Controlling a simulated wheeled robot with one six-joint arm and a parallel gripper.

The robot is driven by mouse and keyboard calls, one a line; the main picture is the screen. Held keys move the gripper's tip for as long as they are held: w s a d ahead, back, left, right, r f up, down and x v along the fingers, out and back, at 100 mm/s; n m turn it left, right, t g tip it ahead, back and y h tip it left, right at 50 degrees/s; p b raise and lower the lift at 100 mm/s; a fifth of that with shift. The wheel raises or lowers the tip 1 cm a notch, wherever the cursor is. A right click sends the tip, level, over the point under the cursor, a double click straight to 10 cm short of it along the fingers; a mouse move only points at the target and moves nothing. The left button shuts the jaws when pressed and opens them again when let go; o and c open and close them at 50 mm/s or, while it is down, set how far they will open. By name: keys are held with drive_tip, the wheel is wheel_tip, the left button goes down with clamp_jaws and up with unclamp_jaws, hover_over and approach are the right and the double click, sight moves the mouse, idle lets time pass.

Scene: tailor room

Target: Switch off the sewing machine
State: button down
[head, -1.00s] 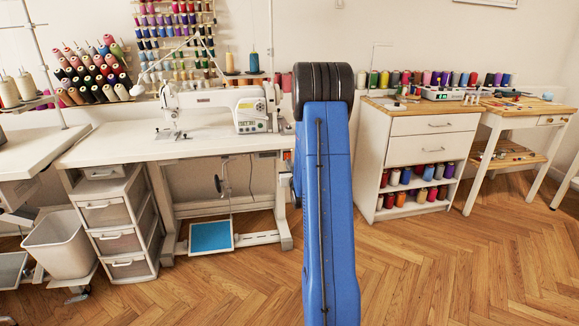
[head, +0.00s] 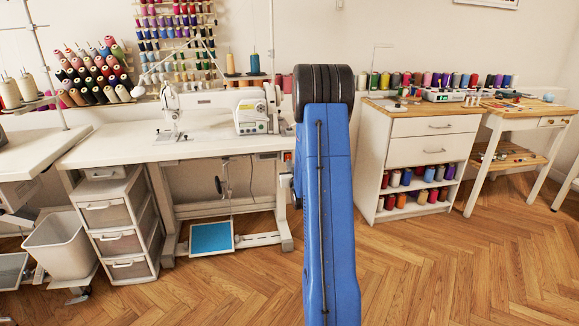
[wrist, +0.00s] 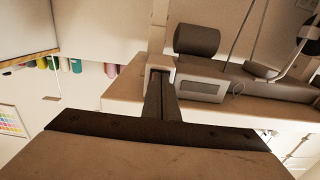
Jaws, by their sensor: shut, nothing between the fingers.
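The white sewing machine (head: 215,108) stands on a white table (head: 110,148) left of my blue arm in the head view. A small switch box with a red-orange part (head: 288,156) sits under the table's right end, partly hidden by my arm. In the wrist view, my gripper (wrist: 161,78) is shut and empty, its fingers pointing at a pale box with a bit of red at its edge, beneath the tabletop. The fingers cover most of that box's front. I cannot tell whether the tips touch it or which way the switch is set.
A dark motor (wrist: 197,40) and a grey control box (wrist: 203,88) are close right of the fingers in the wrist view. A wooden-topped cabinet (head: 432,152) with thread spools stands right of my arm. A drawer unit (head: 117,225) and blue pedal (head: 211,237) are left. Floor in front is clear.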

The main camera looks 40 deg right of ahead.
drive_tip(key=v, duration=0.6)
drive_tip(key=shift+s, duration=0.15)
drive_tip(key=shift+a, duration=0.1)
idle(0.6)
drive_tip(key=a+r+n+g+y, duration=0.1)
drive_tip(key=a+r+y, duration=0.15)
drive_tip(key=a, duration=0.35)
drive_tip(key=a+r+n+g+y, duration=0.1)
drive_tip(key=a+r, duration=0.2)
drive_tip(key=a, duration=0.4)
drive_tip(key=s+a+r+n+g+y, duration=0.1)
drive_tip(key=s+a+r, duration=0.15)
drive_tip(key=a, duration=0.45)
drive_tip(key=s+a+r+g+y, duration=0.1)
drive_tip(key=s+a+g+y, duration=0.1)
drive_tip(key=s+a, duration=0.35)
drive_tip(key=s+a+n+g+y, duration=0.1)
drive_tip(key=s+a+g, duration=0.1)
drive_tip(key=s+a, duration=0.7)
drive_tip(key=s+a+n+g+y, duration=0.2)
drive_tip(key=s+a, duration=0.8)
drive_tip(key=s, duration=0.9)
drive_tip(key=shift+a+r+g, duration=0.25)
drive_tip(key=shift+r+g, duration=0.15)
drive_tip(key=shift+g, duration=0.3)
